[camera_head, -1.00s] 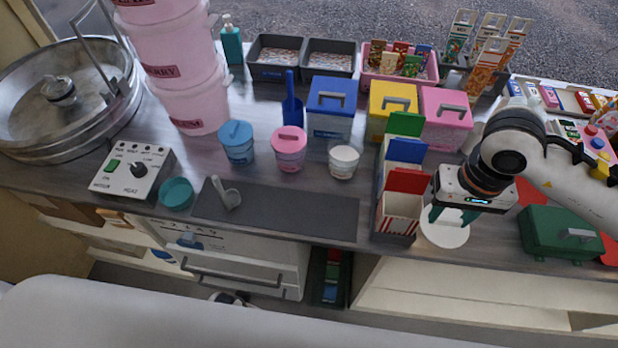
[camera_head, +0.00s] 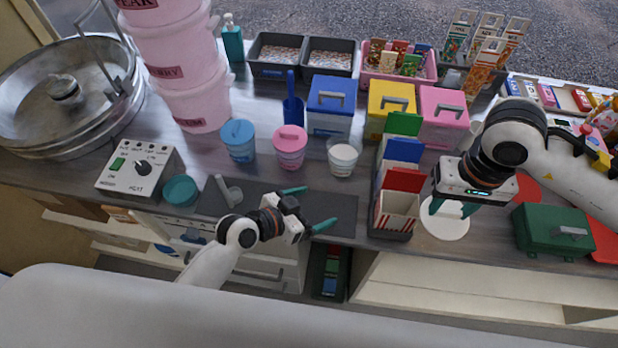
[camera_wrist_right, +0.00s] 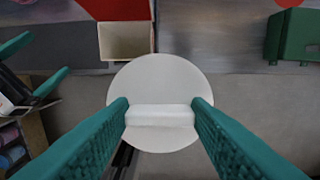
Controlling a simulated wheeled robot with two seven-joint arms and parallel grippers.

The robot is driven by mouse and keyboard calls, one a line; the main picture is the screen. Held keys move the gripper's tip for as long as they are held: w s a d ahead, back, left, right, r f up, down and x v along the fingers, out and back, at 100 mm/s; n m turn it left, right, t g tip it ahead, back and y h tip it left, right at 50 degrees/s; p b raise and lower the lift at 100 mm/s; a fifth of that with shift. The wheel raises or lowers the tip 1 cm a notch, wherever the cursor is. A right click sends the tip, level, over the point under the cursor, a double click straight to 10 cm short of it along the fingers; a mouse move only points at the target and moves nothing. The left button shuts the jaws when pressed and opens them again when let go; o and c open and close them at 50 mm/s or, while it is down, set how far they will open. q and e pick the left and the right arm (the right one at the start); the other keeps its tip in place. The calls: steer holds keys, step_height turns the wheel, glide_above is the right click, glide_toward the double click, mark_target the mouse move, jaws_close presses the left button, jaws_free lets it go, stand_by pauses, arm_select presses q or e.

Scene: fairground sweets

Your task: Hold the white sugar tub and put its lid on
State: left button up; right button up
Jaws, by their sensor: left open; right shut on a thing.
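The white sugar tub (camera_head: 343,158) stands upright and uncovered on the counter, right of the pink-lidded tub. The round white lid (camera_head: 446,222) is held by my right gripper (camera_head: 451,209), near the counter's front edge right of the striped boxes. In the right wrist view, the right gripper (camera_wrist_right: 160,112) is shut on the raised bar across the lid (camera_wrist_right: 160,80). My left gripper (camera_head: 318,206) is open and empty over the dark mat, in front of the tub. Its fingers point right, apart from the tub.
Blue-lidded (camera_head: 239,141) and pink-lidded (camera_head: 289,148) tubs stand left of the white tub. A rack of striped boxes (camera_head: 397,212) stands between the tub and the lid. A scoop (camera_head: 230,192) lies on the dark mat (camera_head: 340,212). A green box (camera_head: 552,230) is at right.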

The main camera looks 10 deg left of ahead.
mark_target(333, 164)
arm_select(q)
steer(key=w+t, duration=0.1)
steer(key=w, duration=0.1)
steer(key=w+a+t, duration=0.1)
steer(key=w, duration=0.1)
steer(key=w+n+t, duration=0.1)
steer(key=w, duration=0.2)
steer(key=shift+w+a+f, duration=0.1)
steer(key=shift+a+f, duration=0.2)
steer(key=shift+f, duration=0.05)
steer(key=shift+w+t, duration=0.25)
steer(key=shift+t, duration=0.05)
steer(key=b+x, duration=0.3)
steer(key=x, duration=0.7)
steer(key=shift+f+b, duration=0.2)
steer(key=shift+b, duration=0.1)
arm_select(e)
step_height(333, 164, down, 4)
steer(key=shift+r, duration=0.2)
arm_select(q)
steer(key=shift+w+d+f+b, duration=0.1)
steer(key=shift+w+d+b, duration=0.2)
steer(key=shift+w+d, duration=0.2)
arm_select(e)
steer(key=shift+f, duration=0.3)
arm_select(q)
steer(key=shift+w, duration=0.1)
steer(key=shift+c, duration=0.5)
